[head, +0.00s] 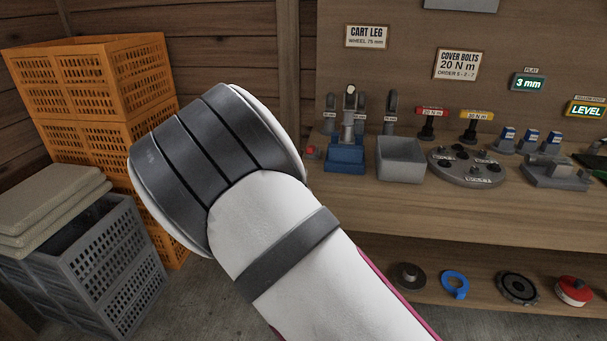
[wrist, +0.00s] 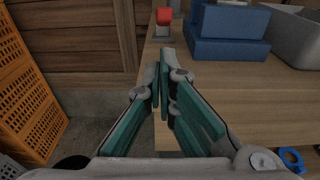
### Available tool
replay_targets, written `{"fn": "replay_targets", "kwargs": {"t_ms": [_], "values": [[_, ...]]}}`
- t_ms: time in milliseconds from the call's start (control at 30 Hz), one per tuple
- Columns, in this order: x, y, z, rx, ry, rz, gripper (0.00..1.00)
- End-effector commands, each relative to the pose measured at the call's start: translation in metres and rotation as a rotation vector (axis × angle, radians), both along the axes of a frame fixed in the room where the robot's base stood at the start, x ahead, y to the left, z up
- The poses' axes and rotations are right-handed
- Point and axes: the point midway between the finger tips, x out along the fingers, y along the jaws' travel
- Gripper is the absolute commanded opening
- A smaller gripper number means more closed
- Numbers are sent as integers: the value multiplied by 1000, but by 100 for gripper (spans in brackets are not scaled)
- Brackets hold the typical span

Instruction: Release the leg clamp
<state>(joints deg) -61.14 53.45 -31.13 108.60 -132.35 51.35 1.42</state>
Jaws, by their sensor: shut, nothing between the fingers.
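A blue block fixture (head: 346,158) stands near the left end of the bench, with an upright metal part (head: 348,125) in it. I take this fixture for the leg clamp. It also shows in the wrist view at the upper right (wrist: 228,32). A small red button (head: 311,152) sits just left of it. In the wrist view the red button (wrist: 164,16) tops a small pale base. My gripper (wrist: 164,60) is shut and empty, its fingertips just below the button in the picture and apparently apart from it. In the head view my arm hides the gripper.
A grey bin (head: 401,170) stands right of the blue fixture, with a round grey tray (head: 467,175) beyond it. Orange crates (head: 95,78) and a grey crate (head: 126,265) stand at the left. A lower shelf (head: 430,262) holds several round parts. Bare bench top (head: 440,212) lies along the front.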

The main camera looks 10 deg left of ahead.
Motion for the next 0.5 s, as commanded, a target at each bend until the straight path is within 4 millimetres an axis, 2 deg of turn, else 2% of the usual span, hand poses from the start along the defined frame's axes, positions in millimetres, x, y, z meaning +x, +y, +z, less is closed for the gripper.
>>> {"fn": "replay_targets", "kwargs": {"t_ms": [300, 500], "values": [[55, -2, -6, 0, -3, -1, 0], [80, -3, -9, 0, -2, -1, 0]]}}
